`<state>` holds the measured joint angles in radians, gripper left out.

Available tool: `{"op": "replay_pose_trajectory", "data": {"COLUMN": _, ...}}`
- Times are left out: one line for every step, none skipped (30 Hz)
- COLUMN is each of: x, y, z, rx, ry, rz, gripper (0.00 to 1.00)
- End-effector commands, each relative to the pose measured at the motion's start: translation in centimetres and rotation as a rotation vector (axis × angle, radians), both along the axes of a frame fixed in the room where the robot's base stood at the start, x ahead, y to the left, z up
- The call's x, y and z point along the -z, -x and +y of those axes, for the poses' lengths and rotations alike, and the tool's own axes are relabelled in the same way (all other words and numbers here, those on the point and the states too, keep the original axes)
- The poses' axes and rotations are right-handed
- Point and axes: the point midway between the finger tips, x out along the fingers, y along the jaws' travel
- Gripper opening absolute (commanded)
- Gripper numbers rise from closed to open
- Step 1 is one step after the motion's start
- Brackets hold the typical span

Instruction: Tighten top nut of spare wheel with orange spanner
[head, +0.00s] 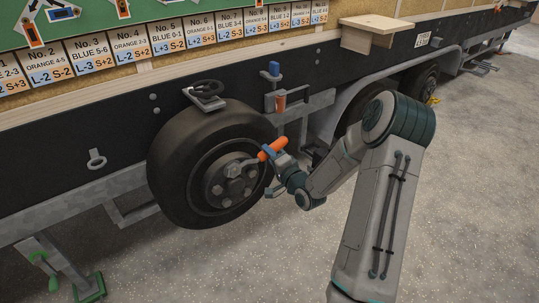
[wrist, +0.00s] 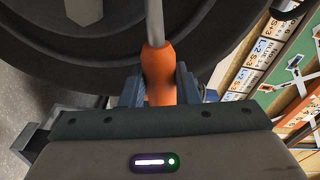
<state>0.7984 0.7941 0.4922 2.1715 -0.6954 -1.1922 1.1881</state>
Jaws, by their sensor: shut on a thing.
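The spare wheel (head: 164,172) is a dark tyre with a grey hub, mounted upright on the side of the trailer. Several nuts show around the hub, and the top nut area (head: 233,170) is partly covered by the spanner's head. The spanner has an orange handle (head: 272,149) and a grey shaft that runs left to the upper part of the hub. I cannot tell whether its head is seated on the nut. My gripper (wrist: 158,88) is shut on the orange handle, to the right of the hub. In the wrist view the shaft (wrist: 154,22) points away towards the wheel.
A bracket (head: 318,100) with a blue-topped tool (head: 274,70) is to the right. A wooden step (head: 375,30) juts out above. A green-footed support (head: 88,288) stands at lower left. The floor (head: 470,190) at right is clear.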

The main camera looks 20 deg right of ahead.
Motion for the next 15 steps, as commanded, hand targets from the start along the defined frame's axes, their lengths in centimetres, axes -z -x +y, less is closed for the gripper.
{"op": "replay_pose_trajectory", "data": {"x": -0.03, "y": 0.03, "z": 0.18, "rx": -0.004, "ry": 0.008, "rz": -0.001, "gripper": 0.0}}
{"op": "replay_pose_trajectory", "data": {"x": -0.09, "y": 0.04, "z": 0.2, "rx": -0.004, "ry": 0.013, "rz": -0.003, "gripper": 0.0}}
{"op": "replay_pose_trajectory", "data": {"x": -0.18, "y": 0.05, "z": 0.23, "rx": -0.004, "ry": 0.02, "rz": -0.005, "gripper": 0.0}}
{"op": "replay_pose_trajectory", "data": {"x": -0.25, "y": 0.06, "z": 0.25, "rx": -0.004, "ry": 0.026, "rz": -0.007, "gripper": 0.0}}
{"op": "replay_pose_trajectory", "data": {"x": -0.33, "y": 0.07, "z": 0.28, "rx": -0.004, "ry": 0.032, "rz": -0.01, "gripper": 0.0}}
{"op": "replay_pose_trajectory", "data": {"x": -0.42, "y": 0.08, "z": 0.3, "rx": -0.004, "ry": 0.04, "rz": -0.012, "gripper": 0.0}}
{"op": "replay_pose_trajectory", "data": {"x": -0.49, "y": 0.09, "z": 0.32, "rx": -0.004, "ry": 0.046, "rz": -0.014, "gripper": 0.0}}
{"op": "replay_pose_trajectory", "data": {"x": -0.54, "y": 0.09, "z": 0.32, "rx": -0.004, "ry": 0.05, "rz": -0.015, "gripper": 0.0}}
{"op": "replay_pose_trajectory", "data": {"x": -0.59, "y": 0.1, "z": 0.33, "rx": -0.004, "ry": 0.054, "rz": -0.016, "gripper": 0.0}}
{"op": "replay_pose_trajectory", "data": {"x": -0.61, "y": 0.13, "z": 0.32, "rx": -0.004, "ry": 0.055, "rz": -0.016, "gripper": 0.0}}
{"op": "replay_pose_trajectory", "data": {"x": -0.61, "y": 0.18, "z": 0.3, "rx": -0.004, "ry": 0.055, "rz": -0.016, "gripper": 0.0}}
{"op": "replay_pose_trajectory", "data": {"x": -0.61, "y": 0.28, "z": 0.26, "rx": -0.003, "ry": 0.055, "rz": -0.016, "gripper": 0.0}}
{"op": "replay_pose_trajectory", "data": {"x": -0.62, "y": 0.39, "z": 0.22, "rx": -0.003, "ry": 0.054, "rz": -0.016, "gripper": 0.0}}
{"op": "replay_pose_trajectory", "data": {"x": -0.61, "y": 0.53, "z": 0.18, "rx": -0.003, "ry": 0.054, "rz": -0.016, "gripper": 0.0}}
{"op": "replay_pose_trajectory", "data": {"x": -0.62, "y": 0.76, "z": 0.09, "rx": -0.002, "ry": 0.054, "rz": -0.015, "gripper": 0.0}}
